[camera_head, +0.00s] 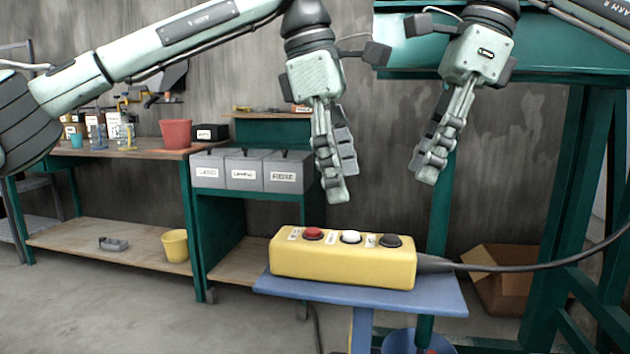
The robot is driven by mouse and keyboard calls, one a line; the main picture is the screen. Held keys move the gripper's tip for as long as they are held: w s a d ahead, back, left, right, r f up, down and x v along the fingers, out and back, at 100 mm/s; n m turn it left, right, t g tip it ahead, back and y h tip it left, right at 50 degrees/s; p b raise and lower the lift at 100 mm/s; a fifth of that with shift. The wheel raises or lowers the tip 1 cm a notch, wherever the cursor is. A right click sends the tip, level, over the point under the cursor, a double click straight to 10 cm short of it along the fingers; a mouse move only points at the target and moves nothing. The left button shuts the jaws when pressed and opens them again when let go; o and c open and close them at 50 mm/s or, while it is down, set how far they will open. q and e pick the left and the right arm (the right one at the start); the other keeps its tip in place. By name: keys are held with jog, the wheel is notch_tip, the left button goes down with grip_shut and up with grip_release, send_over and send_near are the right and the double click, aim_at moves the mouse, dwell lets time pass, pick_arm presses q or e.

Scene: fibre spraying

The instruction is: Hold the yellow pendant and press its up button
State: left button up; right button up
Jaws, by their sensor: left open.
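The yellow pendant (340,262) lies on its side along a small blue stand, with its buttons facing up. It has a red button (313,232) on the left, a white button (350,236) in the middle and a black button (390,240) on the right. Small white labels sit beside them, too small to read. My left gripper (342,182) is open and empty, pointing down above the pendant's middle, apart from it. My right gripper (428,168) points down above and beyond the pendant's right end, also empty; its fingers overlap side-on, so its opening is unclear.
The blue stand (440,293) carries the pendant. A black cable (540,266) runs from its right end towards the right edge. A cardboard box (500,285) and green frame stand at right. A workbench (120,152) and grey bins (245,170) stand behind at left.

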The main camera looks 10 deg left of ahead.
aim_at(315, 231)
pick_arm(q)
jog(key=a+f+y, duration=0.1)
jog(key=a, duration=0.1)
jog(key=a+f+y, duration=0.1)
jog(key=f+y, duration=0.1)
jog(key=shift+s+a+f+n+g, duration=0.15)
jog(key=shift+a+n+g, duration=0.15)
jog(key=shift+a, duration=0.05)
notch_tip(315, 231, down, 8)
jog(key=shift+r, duration=0.2)
jog(key=c, duration=1.4)
jog(key=shift+c, duration=1)
pick_arm(e)
jog(key=shift+c, duration=0.3)
grip_shut()
